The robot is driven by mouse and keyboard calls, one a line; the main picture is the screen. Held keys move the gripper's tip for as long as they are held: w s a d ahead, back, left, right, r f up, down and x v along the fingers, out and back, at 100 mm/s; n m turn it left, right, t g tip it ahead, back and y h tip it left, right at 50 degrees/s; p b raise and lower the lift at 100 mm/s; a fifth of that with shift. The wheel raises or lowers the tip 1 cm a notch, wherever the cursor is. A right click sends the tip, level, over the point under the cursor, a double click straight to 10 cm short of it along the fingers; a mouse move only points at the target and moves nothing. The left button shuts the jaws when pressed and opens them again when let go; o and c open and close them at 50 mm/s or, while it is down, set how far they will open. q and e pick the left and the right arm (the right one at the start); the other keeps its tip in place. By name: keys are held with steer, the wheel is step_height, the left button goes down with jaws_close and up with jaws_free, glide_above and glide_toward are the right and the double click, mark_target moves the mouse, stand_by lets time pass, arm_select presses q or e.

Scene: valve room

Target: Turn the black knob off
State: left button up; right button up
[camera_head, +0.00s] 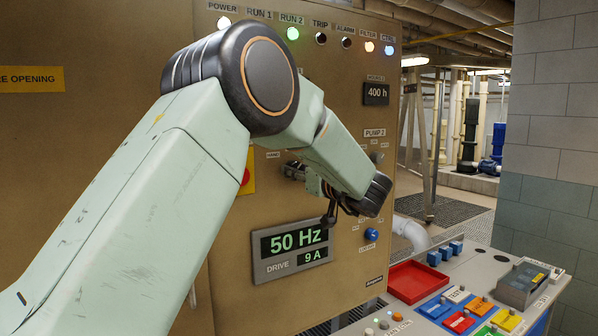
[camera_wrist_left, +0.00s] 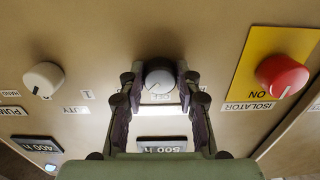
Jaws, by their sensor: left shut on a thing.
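The black knob (camera_wrist_left: 158,78) sits on the tan panel in the left wrist view, with a grey face and dark rim. My left gripper (camera_wrist_left: 158,80) has one finger on each side of the knob and is shut on it. In the head view my left arm reaches across the panel, and the left gripper (camera_head: 294,170) is at the panel, largely behind my own wrist. The knob cannot be made out clearly there. Its pointer position is hard to tell. My right gripper is in neither view.
A red isolator knob (camera_wrist_left: 282,76) on a yellow plate and a white knob (camera_wrist_left: 43,78) flank the black knob. A drive display (camera_head: 290,250) reads 50 Hz, 9 A. A blue knob (camera_head: 371,234) is lower right. A console with a red tray (camera_head: 418,281) stands in front.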

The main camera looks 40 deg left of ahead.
arm_select(q)
steer(key=shift+r, duration=0.15)
steer(key=shift+w+r+n+b, duration=0.1)
steer(key=shift+r+n+b, duration=0.05)
steer(key=shift+n+b, duration=3.7)
steer(key=shift+r+n+p, duration=0.1)
steer(key=shift+n+p, duration=0.4)
steer(key=shift+n, duration=0.15)
steer(key=o, duration=1.1)
steer(key=shift+o, duration=0.2)
steer(key=shift+f, duration=0.2)
steer(key=shift+f, duration=0.1)
